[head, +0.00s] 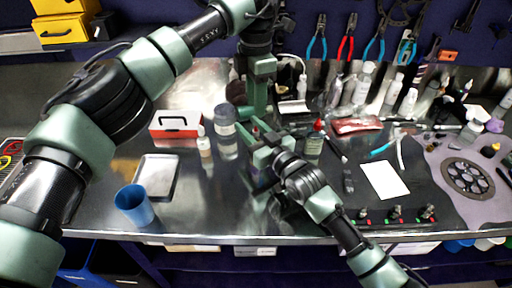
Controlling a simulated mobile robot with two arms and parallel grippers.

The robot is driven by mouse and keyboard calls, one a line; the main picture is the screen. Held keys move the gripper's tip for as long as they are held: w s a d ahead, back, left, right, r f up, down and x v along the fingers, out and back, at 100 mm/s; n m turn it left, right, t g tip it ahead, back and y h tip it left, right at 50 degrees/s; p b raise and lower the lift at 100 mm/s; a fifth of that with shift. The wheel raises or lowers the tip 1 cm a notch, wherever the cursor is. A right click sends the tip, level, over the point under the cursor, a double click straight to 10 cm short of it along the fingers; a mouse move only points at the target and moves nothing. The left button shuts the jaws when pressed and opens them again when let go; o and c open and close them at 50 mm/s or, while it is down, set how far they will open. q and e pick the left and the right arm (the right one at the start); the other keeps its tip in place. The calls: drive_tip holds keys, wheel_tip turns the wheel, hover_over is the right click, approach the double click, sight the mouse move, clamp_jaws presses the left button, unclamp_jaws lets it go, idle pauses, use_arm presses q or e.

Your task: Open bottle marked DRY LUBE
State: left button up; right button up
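No label reading DRY LUBE is legible at this size. My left gripper (255,108) points down at the middle of the bench; its fingers overlap my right gripper in the view. My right gripper (262,148) reaches in from the lower right, just below it. A small spot of red shows between the grippers, but whether they hold a bottle is hidden. A green bottle with a red cap (314,142) stands upright just right of them. A small white bottle with an orange label (205,147) and a grey-blue jar (225,121) stand to the left.
A red and white box (176,124), a grey tray (157,175) and a blue cup (134,205) are on the left. Several bottles, including a white one (362,84), stand at the back right. A white card (384,180) and a cassette on a mat (437,191) lie right.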

clamp_jaws()
idle(0.3)
idle(0.8)
drive_tip(key=shift+o, duration=1.3)
unclamp_jaws()
